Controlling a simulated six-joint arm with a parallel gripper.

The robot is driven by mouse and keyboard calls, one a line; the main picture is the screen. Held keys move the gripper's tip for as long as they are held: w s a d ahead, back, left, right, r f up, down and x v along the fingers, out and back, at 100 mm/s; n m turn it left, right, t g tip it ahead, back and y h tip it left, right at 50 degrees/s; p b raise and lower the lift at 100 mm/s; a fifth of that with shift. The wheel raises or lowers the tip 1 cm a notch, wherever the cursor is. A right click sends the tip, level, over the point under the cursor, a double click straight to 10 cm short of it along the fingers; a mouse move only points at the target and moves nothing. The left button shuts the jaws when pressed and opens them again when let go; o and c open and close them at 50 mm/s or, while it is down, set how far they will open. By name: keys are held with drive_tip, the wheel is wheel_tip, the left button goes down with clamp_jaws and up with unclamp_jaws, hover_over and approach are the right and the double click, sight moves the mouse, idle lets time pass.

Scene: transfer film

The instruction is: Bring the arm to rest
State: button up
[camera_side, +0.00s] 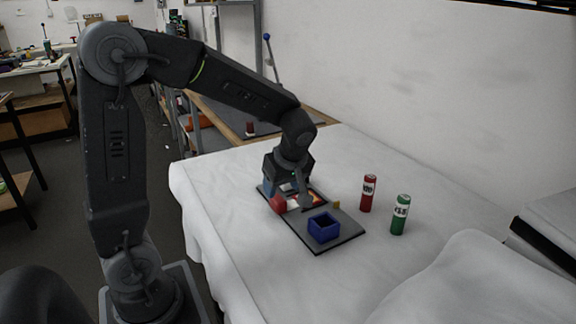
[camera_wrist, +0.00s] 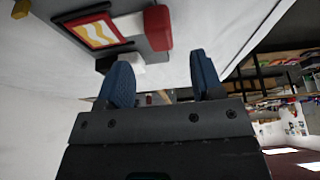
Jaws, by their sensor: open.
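My gripper (camera_side: 287,188) is low over the back left end of a dark board (camera_side: 345,240) in the side view. In the wrist view its two blue fingers (camera_wrist: 163,75) stand well apart with nothing between them. A red block (camera_side: 279,204) is beside the gripper in the side view and also shows in the wrist view (camera_wrist: 158,27). Next to it is a red-framed panel with a yellow and white pattern (camera_wrist: 100,30), partly hidden by my gripper in the side view. Whether the fingers touch anything is unclear.
An open blue box (camera_side: 323,228) sits on the front of the board, with a small yellow block (camera_side: 336,204) near the edge. A red canister (camera_side: 368,193) and a green canister (camera_side: 400,214) stand to the right on the white-covered table (camera_side: 225,220). Space above is clear.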

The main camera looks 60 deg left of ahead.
drive_tip(key=v, duration=0.8)
drive_tip(key=s+d+m+t+h, duration=0.2)
drive_tip(key=s+d+m, duration=0.2)
drive_tip(key=m, duration=0.5)
drive_tip(key=s+d+m+t+h, duration=0.2)
drive_tip(key=s+d+m, duration=0.3)
drive_tip(key=s+m, duration=0.4)
drive_tip(key=shift+s+d+r+t, duration=0.15)
drive_tip(key=shift+d+r+t, duration=0.1)
drive_tip(key=shift+t, duration=0.55)
